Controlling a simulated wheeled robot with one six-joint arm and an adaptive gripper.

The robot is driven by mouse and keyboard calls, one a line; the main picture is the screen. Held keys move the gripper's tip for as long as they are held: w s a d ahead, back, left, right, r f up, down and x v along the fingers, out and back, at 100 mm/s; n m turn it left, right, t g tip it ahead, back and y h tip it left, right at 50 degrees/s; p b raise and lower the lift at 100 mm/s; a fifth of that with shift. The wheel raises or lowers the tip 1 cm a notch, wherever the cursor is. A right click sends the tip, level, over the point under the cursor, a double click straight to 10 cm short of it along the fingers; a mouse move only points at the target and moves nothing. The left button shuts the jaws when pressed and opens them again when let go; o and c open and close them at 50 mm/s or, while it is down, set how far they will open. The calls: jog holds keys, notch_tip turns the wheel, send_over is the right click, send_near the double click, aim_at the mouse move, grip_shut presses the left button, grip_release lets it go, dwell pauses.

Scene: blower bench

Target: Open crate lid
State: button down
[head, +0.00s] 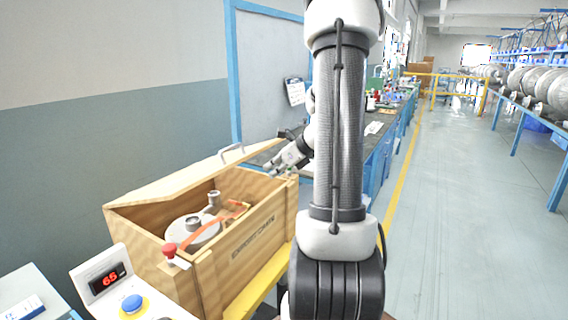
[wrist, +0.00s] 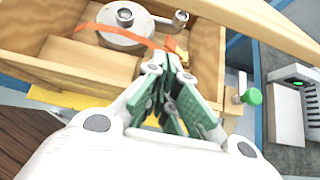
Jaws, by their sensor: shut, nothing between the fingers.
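The wooden crate (head: 245,250) stands at the left in the head view, with dark lettering on its front. Its lid (head: 165,185) is raised at a slant, so the inside shows; a metal handle (head: 232,153) sits on the lid. Inside are a round metal part (head: 190,232) and an orange strap (head: 213,221). My gripper (head: 272,168) is at the crate's right end, near the lid. In the wrist view my gripper (wrist: 172,62) has its green-padded fingers together and empty, over the crate's wall (wrist: 75,83). The lid's edge (wrist: 262,28) crosses the upper right.
A red knob (head: 169,249) is at the crate's left front corner; a green knob (wrist: 252,96) shows in the wrist view. A panel with a red display (head: 107,279) and blue button stands front left. A long workbench (head: 375,150) runs behind my arm. The aisle at right is clear.

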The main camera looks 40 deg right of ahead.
jog(key=shift+w+a+r, duration=0.1)
jog(key=shift+w+r, duration=0.15)
jog(key=shift+r, duration=0.7)
jog(key=shift+w+a+r, duration=0.1)
jog(key=shift+w+r, duration=0.15)
jog(key=shift+r, duration=0.65)
jog(key=shift+r, duration=0.15)
